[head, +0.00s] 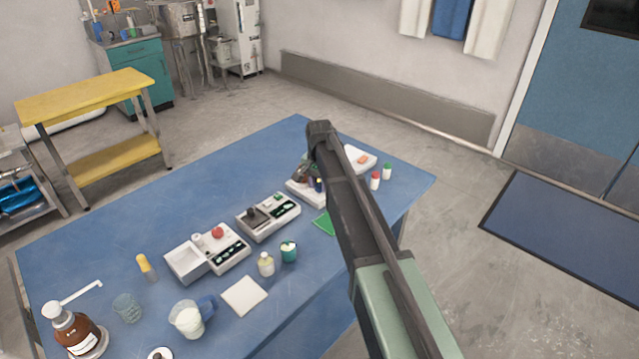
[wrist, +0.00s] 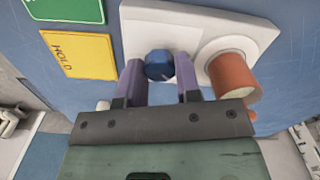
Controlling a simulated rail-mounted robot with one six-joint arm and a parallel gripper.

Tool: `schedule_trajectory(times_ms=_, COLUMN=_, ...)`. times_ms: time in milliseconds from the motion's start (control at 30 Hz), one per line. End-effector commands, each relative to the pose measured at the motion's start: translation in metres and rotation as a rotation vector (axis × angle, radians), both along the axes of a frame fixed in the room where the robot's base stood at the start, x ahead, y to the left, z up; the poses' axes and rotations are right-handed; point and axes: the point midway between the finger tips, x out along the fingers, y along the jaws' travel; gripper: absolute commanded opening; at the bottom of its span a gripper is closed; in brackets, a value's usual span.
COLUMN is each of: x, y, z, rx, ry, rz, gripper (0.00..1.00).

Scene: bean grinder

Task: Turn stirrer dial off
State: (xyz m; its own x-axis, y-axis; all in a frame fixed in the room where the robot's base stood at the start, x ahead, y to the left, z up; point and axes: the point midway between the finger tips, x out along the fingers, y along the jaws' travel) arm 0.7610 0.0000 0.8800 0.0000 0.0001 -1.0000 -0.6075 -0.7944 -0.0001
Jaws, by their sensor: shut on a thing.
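The dial is a small blue faceted knob (wrist: 158,65) on a white stirrer body (wrist: 143,33) in the wrist view. My gripper (wrist: 158,72) has its two purple fingers on either side of the knob and is shut on it. An orange-brown cylinder (wrist: 234,77) stands on the round white part of the same body, just right of my right finger. In the head view the white stirrer body (head: 361,157) shows partly behind my arm at the far right of the blue table. The dial is not clearly visible there.
A yellow "HOLD" card (wrist: 78,55) and a green card (wrist: 65,8) lie left of the stirrer. In the head view, small vials (head: 375,181) stand to its right.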

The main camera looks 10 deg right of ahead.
Motion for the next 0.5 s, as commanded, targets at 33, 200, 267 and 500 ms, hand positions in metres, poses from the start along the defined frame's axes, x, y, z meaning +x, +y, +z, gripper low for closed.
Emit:
schedule_trajectory(times_ms=33, x=-0.0001, y=0.0000, z=-0.0001, rx=0.000, ry=0.000, rz=0.026, gripper=0.08)
schedule_trajectory(times_ms=200, x=-0.0001, y=0.0000, z=-0.0002, rx=0.000, ry=0.000, rz=0.156, gripper=0.08)
schedule_trajectory(times_ms=267, x=-0.0001, y=0.0001, z=-0.0002, rx=0.000, ry=0.000, rz=0.209, gripper=0.08)
schedule_trajectory(times_ms=500, x=-0.0002, y=0.0001, z=-0.0002, rx=0.000, ry=0.000, rz=0.414, gripper=0.08)
